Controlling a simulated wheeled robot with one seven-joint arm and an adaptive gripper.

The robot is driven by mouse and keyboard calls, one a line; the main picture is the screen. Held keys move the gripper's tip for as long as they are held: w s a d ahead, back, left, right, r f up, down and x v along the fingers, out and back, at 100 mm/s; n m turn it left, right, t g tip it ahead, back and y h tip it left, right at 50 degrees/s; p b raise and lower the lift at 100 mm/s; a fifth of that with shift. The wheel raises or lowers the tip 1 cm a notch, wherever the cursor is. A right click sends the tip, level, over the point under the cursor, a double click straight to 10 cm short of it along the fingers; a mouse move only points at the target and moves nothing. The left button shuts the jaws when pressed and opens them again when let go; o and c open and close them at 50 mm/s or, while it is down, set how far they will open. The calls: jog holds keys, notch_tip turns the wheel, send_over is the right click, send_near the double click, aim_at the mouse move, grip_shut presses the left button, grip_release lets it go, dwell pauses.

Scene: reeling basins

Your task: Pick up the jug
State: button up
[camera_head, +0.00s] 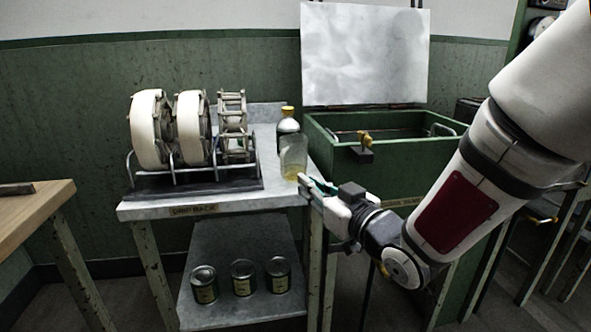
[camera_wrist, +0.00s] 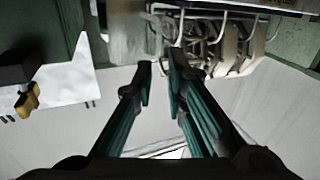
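The jug (camera_head: 293,158) is a clear vessel with some yellowish liquid low in it. It stands upright at the right end of the metal rack table (camera_head: 150,208), in front of a bottle with a yellow cap (camera_head: 287,125). My gripper (camera_head: 308,186) is just right of and in front of the jug's base, near the table edge. In the wrist view my gripper (camera_wrist: 160,72) shows two teal-padded fingers with a narrow gap and nothing seen between the tips. A pale, blurred shape beyond the left finger may be the jug; I cannot tell.
White reels (camera_head: 150,130) stand in a wire rack on the left of the table. A green basin (camera_head: 395,160) with a brass tap (camera_head: 364,138) is close on the right. Several cans (camera_head: 243,277) sit on the lower shelf. A wooden table (camera_head: 30,205) is at far left.

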aim_at(283, 165)
jog(key=b+x, duration=0.2)
jog(key=x, duration=1)
jog(key=shift+w+f, duration=0.1)
jog(key=shift+w+a, duration=0.15)
jog(key=shift+w, duration=0.1)
jog(key=shift+c, duration=0.6)
grip_shut()
jog(key=shift+r, duration=0.2)
